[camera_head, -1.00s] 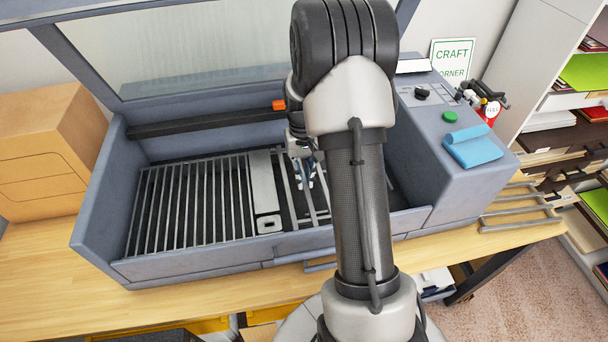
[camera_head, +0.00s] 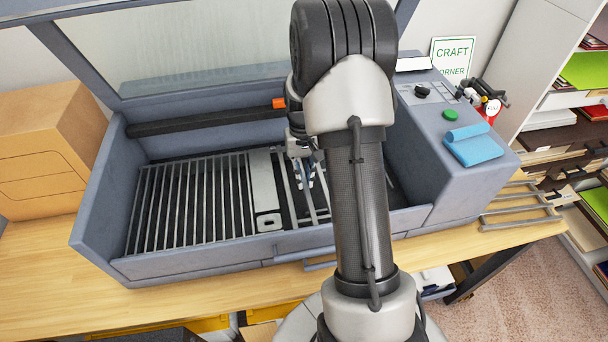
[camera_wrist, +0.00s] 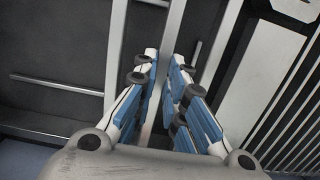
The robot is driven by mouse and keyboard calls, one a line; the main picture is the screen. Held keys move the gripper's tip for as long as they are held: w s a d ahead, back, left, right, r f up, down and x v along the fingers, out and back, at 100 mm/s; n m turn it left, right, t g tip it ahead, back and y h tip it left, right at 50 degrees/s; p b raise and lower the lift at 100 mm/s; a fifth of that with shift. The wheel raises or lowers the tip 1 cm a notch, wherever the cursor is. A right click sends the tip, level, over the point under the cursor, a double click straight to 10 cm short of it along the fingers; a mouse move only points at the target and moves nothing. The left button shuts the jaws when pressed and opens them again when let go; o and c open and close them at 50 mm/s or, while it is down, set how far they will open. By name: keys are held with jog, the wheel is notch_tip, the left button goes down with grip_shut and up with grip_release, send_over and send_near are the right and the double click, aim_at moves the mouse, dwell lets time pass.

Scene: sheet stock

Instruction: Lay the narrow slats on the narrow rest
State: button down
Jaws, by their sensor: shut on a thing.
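My gripper (camera_head: 305,182) reaches down into the machine bed, right of a wide pale plate (camera_head: 264,190). In the wrist view its blue-padded fingers (camera_wrist: 168,85) are shut on a narrow slat (camera_wrist: 175,30), a thin pale bar that runs up between them. One narrow slat (camera_wrist: 216,55) lies on one side of it, towards the plate (camera_wrist: 255,75), and another (camera_wrist: 124,50) on the other side. Several narrow slats (camera_head: 190,200) stand in a row in the bed's left part. A grey barred rack (camera_head: 518,212) on the table at the right may be the narrow rest. My arm hides the bed's right part.
The machine's front wall (camera_head: 200,262) and the control housing (camera_head: 450,150), with a blue cloth (camera_head: 472,146) on it, bound the bed. The lid (camera_head: 190,50) is raised behind. A cardboard box (camera_head: 45,150) stands left. The table's front strip (camera_head: 190,300) is clear.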

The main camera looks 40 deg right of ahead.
aim_at(304, 176)
jog(key=shift+f, duration=0.15)
jog(key=c, duration=1.6)
grip_release()
jog(key=shift+o, duration=0.2)
jog(key=shift+w+d+r+p, duration=0.1)
jog(key=shift+w+r+p, duration=0.1)
jog(key=shift+r+p, duration=1.55)
jog(key=shift+w+d+r+p, duration=0.1)
jog(key=shift+w+r+p, duration=0.1)
jog(key=shift+r+p, duration=1.55)
jog(key=shift+r+b, duration=0.5)
